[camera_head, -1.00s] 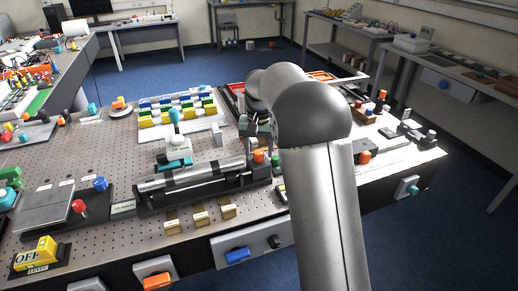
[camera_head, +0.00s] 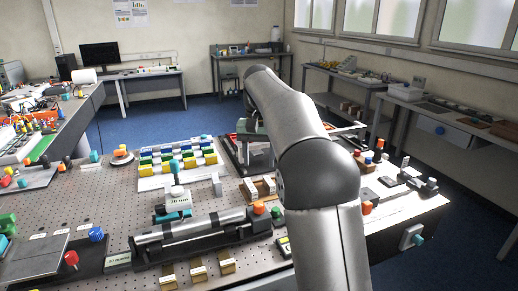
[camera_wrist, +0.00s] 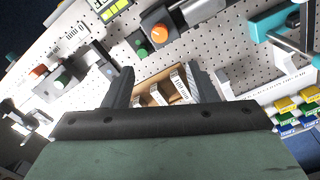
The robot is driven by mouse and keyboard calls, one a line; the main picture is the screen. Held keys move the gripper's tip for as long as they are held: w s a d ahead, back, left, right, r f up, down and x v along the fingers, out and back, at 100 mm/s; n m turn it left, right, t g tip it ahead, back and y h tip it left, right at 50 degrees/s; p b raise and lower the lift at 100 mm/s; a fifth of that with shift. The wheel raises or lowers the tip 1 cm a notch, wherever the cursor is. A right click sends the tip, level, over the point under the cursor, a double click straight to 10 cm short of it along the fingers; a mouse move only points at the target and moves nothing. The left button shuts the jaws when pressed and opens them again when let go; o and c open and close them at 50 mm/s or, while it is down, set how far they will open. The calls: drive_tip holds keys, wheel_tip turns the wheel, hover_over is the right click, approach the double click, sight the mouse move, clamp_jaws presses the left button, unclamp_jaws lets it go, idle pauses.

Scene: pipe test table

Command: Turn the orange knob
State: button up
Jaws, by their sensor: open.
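An orange knob (camera_head: 258,208) stands at the right end of the dark pipe fixture in the head view, beside a small green knob (camera_head: 276,213). What looks like the same orange knob (camera_wrist: 160,32) shows at the top middle of the wrist view, beyond my fingertips. My gripper (camera_wrist: 162,80) is open, with its two dark fingers spread apart and touching nothing that I can see. Small tan blocks with white fronts (camera_wrist: 160,94) lie in view between the fingers. In the head view my arm hides much of the gripper area.
The pipe (camera_head: 190,233) lies in its fixture left of the knob. Coloured blocks (camera_head: 180,158) stand in rows behind it. A second orange-red knob (camera_head: 367,207) is at the right. The perforated tabletop (camera_head: 115,205) has clear patches at the left.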

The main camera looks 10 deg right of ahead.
drive_tip(key=shift+r, duration=1.3)
drive_tip(key=s+f+n, duration=0.1)
drive_tip(key=s+f, duration=0.5)
drive_tip(key=s, duration=0.5)
drive_tip(key=s+f+n, duration=0.1)
drive_tip(key=s+f, duration=0.5)
drive_tip(key=s, duration=0.6)
drive_tip(key=s+f+n, duration=0.1)
drive_tip(key=s+f, duration=0.5)
drive_tip(key=s, duration=0.6)
drive_tip(key=shift+s+f+n+t, duration=0.2)
drive_tip(key=shift+s+n+t, duration=0.1)
drive_tip(key=shift+n, duration=0.1)
drive_tip(key=shift+w+a, duration=0.1)
